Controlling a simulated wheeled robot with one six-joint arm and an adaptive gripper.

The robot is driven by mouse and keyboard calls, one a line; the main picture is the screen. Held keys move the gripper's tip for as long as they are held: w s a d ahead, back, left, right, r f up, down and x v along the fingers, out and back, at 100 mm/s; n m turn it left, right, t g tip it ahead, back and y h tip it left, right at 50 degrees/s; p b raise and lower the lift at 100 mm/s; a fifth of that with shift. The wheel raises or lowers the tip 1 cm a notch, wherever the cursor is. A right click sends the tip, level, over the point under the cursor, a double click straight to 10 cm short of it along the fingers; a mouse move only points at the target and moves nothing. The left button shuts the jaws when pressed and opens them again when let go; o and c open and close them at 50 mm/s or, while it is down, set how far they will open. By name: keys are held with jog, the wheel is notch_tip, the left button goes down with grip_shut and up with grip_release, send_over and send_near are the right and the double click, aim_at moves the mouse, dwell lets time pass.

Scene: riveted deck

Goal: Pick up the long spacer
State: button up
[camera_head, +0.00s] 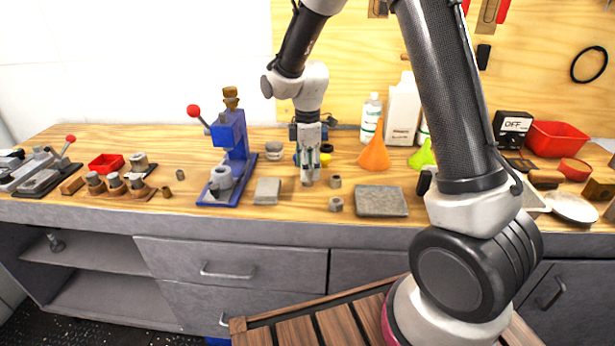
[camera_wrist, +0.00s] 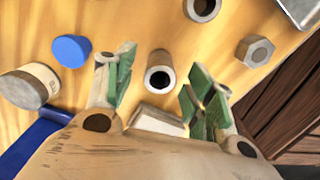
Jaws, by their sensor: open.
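A hollow grey tube that looks like the long spacer (camera_wrist: 159,60) shows in the wrist view, with its dark bore facing the camera. It lies in the gap between my fingers, with room on both sides. In the head view the spacer (camera_head: 307,178) stands upright on the wooden bench, under my gripper (camera_head: 308,163). My gripper is open and points down, and its green-padded fingers (camera_wrist: 158,78) show in the wrist view. I cannot tell how far the fingertips reach down around the spacer.
A blue press (camera_head: 232,150) and a pale block (camera_head: 267,190) are left of my gripper. Shorter metal pieces (camera_head: 335,204) and a grey plate (camera_head: 381,201) are to the right. An orange funnel (camera_head: 374,153) stands behind. The wrist view shows a hex nut (camera_wrist: 254,51) and a blue cap (camera_wrist: 71,50).

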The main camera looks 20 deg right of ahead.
notch_tip(320, 180, down, 2)
jog(key=shift+f, duration=0.1)
jog(key=shift+c, duration=0.2)
grip_shut()
